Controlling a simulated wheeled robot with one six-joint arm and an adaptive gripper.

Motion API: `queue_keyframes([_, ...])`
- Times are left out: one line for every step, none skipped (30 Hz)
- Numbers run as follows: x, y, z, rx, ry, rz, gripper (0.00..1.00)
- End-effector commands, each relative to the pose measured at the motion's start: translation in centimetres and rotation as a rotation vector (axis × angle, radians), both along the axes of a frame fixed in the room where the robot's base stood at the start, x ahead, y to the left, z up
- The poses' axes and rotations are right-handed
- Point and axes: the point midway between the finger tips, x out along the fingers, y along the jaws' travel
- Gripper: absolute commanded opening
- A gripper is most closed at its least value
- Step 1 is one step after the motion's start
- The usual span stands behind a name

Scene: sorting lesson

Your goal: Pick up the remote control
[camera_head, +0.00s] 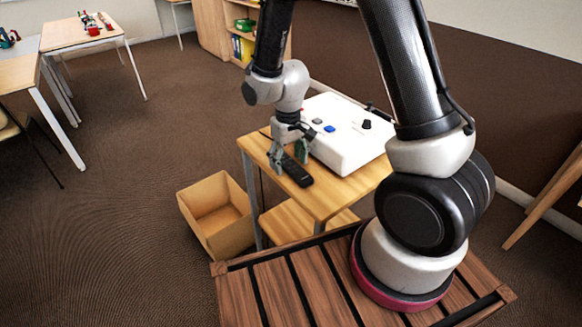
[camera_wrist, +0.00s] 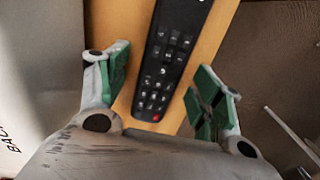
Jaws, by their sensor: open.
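The black remote control (camera_head: 296,172) lies on the wooden table (camera_head: 335,196), near the table's left front part and beside a white box. My gripper (camera_head: 288,158) points down over the far end of the remote. In the wrist view the remote (camera_wrist: 171,60) lies between the two green-padded fingers of my gripper (camera_wrist: 160,92), with its red button near the palm side. The fingers are apart and gaps show on both sides of the remote. I cannot tell the exact height of the fingertips above the table.
The white box (camera_head: 350,140) with several coloured knobs stands right behind the remote. An open cardboard box (camera_head: 217,207) stands on the floor left of the table. Other tables (camera_head: 80,35) and a shelf (camera_head: 210,30) stand farther back. The carpet between is clear.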

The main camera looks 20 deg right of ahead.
Motion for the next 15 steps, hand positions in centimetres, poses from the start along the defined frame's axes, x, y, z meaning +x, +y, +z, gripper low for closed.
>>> queue_keyframes([-0.01,0.0,0.01,0.0,0.0,0.0,0.66])
queue_keyframes([-0.01,0.0,0.01,0.0,0.0,0.0,0.61])
queue_keyframes([-0.01,0.0,0.02,0.0,0.0,0.0,0.53])
queue_keyframes([-0.01,0.0,0.02,0.0,0.0,0.0,0.48])
queue_keyframes([-0.01,0.0,0.02,0.0,0.0,0.0,0.42])
queue_keyframes([-0.01,-0.01,0.02,0.0,0.0,0.0,0.35])
queue_keyframes([-0.01,-0.01,0.03,0.0,0.0,0.0,0.3])
queue_keyframes([-0.01,-0.01,0.03,0.0,0.0,0.0,0.24])
queue_keyframes([-0.01,-0.01,0.03,0.0,0.0,0.0,0.17])
queue_keyframes([-0.01,-0.01,0.03,0.0,0.0,0.0,0.15])
queue_keyframes([-0.01,-0.01,0.03,0.0,0.0,0.0,0.15])
queue_keyframes([-0.01,0.0,0.04,0.0,0.0,0.0,0.15])
queue_keyframes([-0.01,0.0,0.04,0.0,0.0,0.0,0.15])
queue_keyframes([-0.01,0.0,0.04,0.0,0.0,0.0,0.15])
queue_keyframes([-0.01,-0.01,0.04,0.0,0.0,0.0,0.15])
